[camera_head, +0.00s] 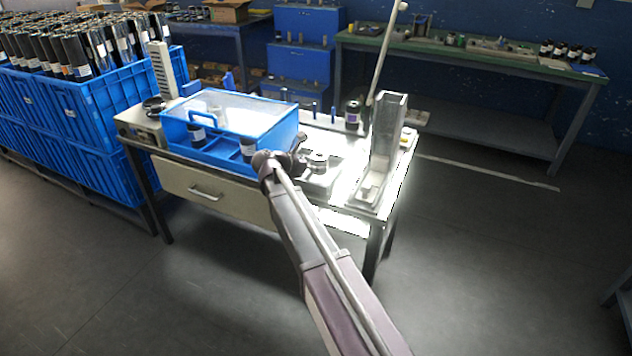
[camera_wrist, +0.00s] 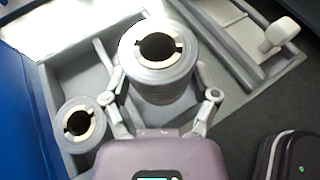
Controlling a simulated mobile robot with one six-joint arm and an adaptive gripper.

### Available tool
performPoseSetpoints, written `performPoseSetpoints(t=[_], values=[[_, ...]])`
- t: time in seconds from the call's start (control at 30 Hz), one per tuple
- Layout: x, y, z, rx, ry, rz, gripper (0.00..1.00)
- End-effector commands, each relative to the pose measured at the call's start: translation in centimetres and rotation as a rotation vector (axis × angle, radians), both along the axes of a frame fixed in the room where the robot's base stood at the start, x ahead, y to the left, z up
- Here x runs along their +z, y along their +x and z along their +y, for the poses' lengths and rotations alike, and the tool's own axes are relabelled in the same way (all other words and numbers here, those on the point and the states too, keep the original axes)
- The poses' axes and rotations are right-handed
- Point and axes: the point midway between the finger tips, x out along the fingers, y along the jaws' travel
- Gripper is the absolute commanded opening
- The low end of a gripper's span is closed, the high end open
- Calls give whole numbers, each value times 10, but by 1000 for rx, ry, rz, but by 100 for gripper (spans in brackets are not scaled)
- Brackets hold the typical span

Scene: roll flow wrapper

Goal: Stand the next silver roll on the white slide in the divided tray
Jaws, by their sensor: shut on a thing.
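My gripper (camera_wrist: 160,105) is shut on a silver roll (camera_wrist: 150,75), with one finger on each side of it. The roll is upright, its dark core hole facing the wrist camera. It also shows in the head view (camera_head: 318,160), just right of my wrist. The held roll is over the grey divided tray (camera_wrist: 75,72); I cannot tell whether its base touches the tray floor. A second silver roll (camera_wrist: 78,124) stands in a tray compartment at the lower left of the wrist view. The pale slide (camera_head: 384,145) rises at the right end of the table.
A blue box with a clear lid (camera_head: 235,112) stands left of my gripper, with dark rolls in it. A dark roll (camera_head: 352,114) and small blue posts (camera_head: 332,113) stand behind. Blue crates (camera_head: 95,125) full of rolls are at the far left. The floor at right is open.

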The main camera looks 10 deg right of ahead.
Motion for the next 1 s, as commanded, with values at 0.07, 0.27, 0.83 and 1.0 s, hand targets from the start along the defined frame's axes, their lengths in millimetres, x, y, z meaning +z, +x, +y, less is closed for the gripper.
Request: performPoseSetpoints(t=[0.07, 0.27, 0.83, 1.0], values=[[-6, 0, 0, 0, -1, 0, 22], [-6, 0, 0, 0, -1, 0, 22], [-26, 0, 1, 1, 0, 0, 22], [-39, 0, 1, 1, -1, 0, 22]])
